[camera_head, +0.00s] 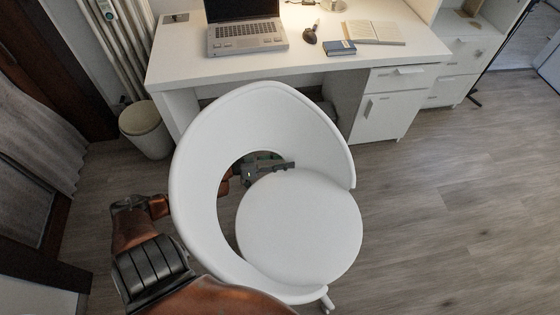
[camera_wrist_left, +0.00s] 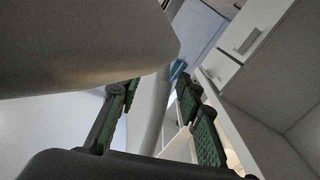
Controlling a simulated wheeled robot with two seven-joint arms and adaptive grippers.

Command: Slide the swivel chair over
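The white swivel chair (camera_head: 300,225) stands in front of the desk, with a round seat and a curved back that has a large opening. My left arm comes in from the left and passes behind the chair back. My left gripper (camera_head: 280,167) shows through the opening, close to the seat's far left edge. In the left wrist view its two green-padded fingers (camera_wrist_left: 157,88) are apart. A large pale curved surface of the chair (camera_wrist_left: 80,45) fills the upper left there, close to the fingers. A pale upright band shows beyond the finger gap. I cannot tell if anything touches. My right gripper is not in view.
The white desk (camera_head: 330,62) stands behind the chair, holding a laptop (camera_head: 245,32), a mouse (camera_head: 310,36), a blue box (camera_head: 341,48) and an open book (camera_head: 374,33). A bin (camera_head: 147,130) stands left of it. The wooden floor (camera_head: 450,220) on the right is clear.

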